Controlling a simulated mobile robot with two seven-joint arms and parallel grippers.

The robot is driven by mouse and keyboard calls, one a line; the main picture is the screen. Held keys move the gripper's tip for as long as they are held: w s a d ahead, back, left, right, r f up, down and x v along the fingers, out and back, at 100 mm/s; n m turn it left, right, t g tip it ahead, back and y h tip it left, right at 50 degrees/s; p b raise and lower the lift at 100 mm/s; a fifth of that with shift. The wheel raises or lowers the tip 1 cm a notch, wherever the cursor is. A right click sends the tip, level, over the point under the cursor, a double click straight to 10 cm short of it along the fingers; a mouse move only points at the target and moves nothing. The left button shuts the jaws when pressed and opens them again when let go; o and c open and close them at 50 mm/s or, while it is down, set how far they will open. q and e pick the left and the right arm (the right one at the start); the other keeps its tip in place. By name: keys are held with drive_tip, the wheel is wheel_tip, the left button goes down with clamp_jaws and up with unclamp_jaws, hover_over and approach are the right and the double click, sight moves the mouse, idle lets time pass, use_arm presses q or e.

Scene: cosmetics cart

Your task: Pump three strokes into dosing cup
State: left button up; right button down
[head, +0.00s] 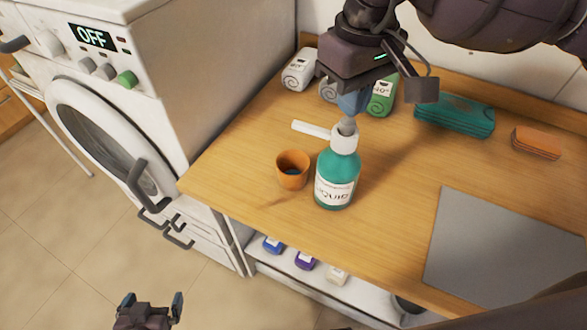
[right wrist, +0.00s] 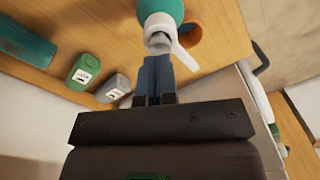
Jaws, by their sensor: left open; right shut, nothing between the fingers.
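The teal pump bottle (head: 337,180) stands upright on the wooden table, with a white collar and a white spout (head: 311,129) pointing left. The orange dosing cup (head: 293,170) stands left of the bottle, with something dark bluish inside. My right gripper (head: 350,106) is shut and empty, blue fingertips pointing down just over the pump top; I cannot tell whether they touch it. The right wrist view shows its fingers (right wrist: 156,75) at the pump head, with the bottle (right wrist: 160,12) and part of the cup (right wrist: 190,34) beyond. My left gripper (head: 150,308) is open and empty, low in front of the table.
A white washing machine (head: 190,80) showing OFF stands left. Small containers (head: 299,70), teal cloths (head: 455,115) and orange sponges (head: 537,142) lie towards the back. A grey mat (head: 500,245) lies right. Small bottles (head: 305,260) stand on the lower shelf.

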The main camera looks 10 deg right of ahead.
sight(348, 121)
use_arm(q)
drive_tip(key=shift+s+f+b, duration=0.25)
drive_tip(key=shift+f+b, duration=0.4)
drive_tip(key=shift+f, duration=0.3)
use_arm(e)
drive_tip(key=shift+f, duration=0.8)
use_arm(q)
drive_tip(key=shift+s+f, duration=0.15)
drive_tip(key=shift+f, duration=0.2)
use_arm(e)
drive_tip(key=shift+f, duration=0.25)
use_arm(q)
drive_tip(key=shift+s+f+g+b, duration=0.2)
drive_tip(key=shift+f+g+b, duration=0.1)
drive_tip(key=shift+f+b, duration=0.35)
use_arm(e)
drive_tip(key=shift+f, duration=0.55)
use_arm(q)
drive_tip(key=shift+r, duration=0.15)
use_arm(e)
drive_tip(key=shift+r, duration=0.2)
use_arm(q)
drive_tip(key=shift+w+r+p, duration=0.15)
drive_tip(key=shift+r+p, duration=0.2)
drive_tip(key=shift+r, duration=0.05)
use_arm(e)
drive_tip(key=shift+r, duration=1.65)
